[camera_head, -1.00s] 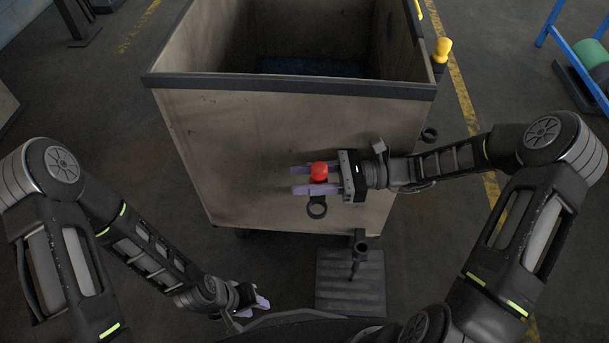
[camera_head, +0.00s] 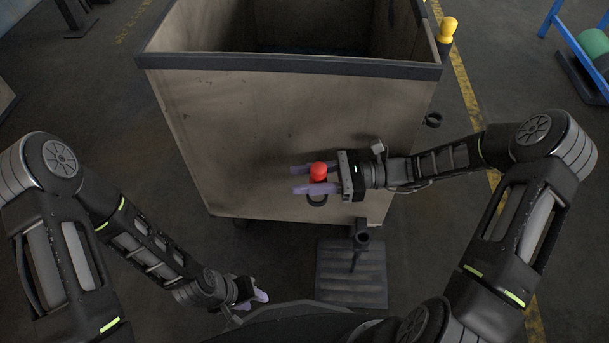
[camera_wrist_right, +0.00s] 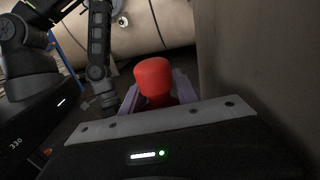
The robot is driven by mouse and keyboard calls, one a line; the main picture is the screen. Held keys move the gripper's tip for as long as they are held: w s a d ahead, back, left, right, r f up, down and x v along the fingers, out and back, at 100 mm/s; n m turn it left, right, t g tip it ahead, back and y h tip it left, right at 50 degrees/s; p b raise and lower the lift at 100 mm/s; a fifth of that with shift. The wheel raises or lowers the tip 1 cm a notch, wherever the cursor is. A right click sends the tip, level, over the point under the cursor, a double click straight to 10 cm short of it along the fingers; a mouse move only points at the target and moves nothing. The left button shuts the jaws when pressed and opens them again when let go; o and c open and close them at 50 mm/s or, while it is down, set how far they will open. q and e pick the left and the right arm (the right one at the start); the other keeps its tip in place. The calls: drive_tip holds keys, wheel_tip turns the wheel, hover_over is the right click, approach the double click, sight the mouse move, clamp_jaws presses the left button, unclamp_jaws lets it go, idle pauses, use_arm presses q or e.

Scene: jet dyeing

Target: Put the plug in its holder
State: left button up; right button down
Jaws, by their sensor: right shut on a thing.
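The red plug (camera_head: 318,172) has a rounded knob top. My right gripper (camera_head: 316,180) is shut on it, with purple fingers on both sides, in front of the wooden cart's front wall. The plug also shows upright in the right wrist view (camera_wrist_right: 154,82). A dark ring holder (camera_head: 317,201) shows just below the plug at the cart wall, partly hidden by the nearer finger. I cannot tell the gap between plug and ring. My left gripper (camera_head: 259,297) is low near my body; its finger opening is unclear.
The open-topped wooden cart (camera_head: 230,130) fills the middle. Another dark ring (camera_head: 432,119) is at its right side, and a yellow knob (camera_head: 447,27) stands at its right corner. A ridged grey plate with a post (camera_head: 350,283) lies on the floor below.

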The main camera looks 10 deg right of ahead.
drive_tip(key=shift+f+b, duration=1.05)
drive_tip(key=shift+f, duration=0.95)
drive_tip(key=c, duration=0.8)
unclamp_jaws()
drive_tip(key=shift+c, duration=0.2)
wheel_tip(320, 180, up, 10)
drive_tip(key=p, duration=0.3)
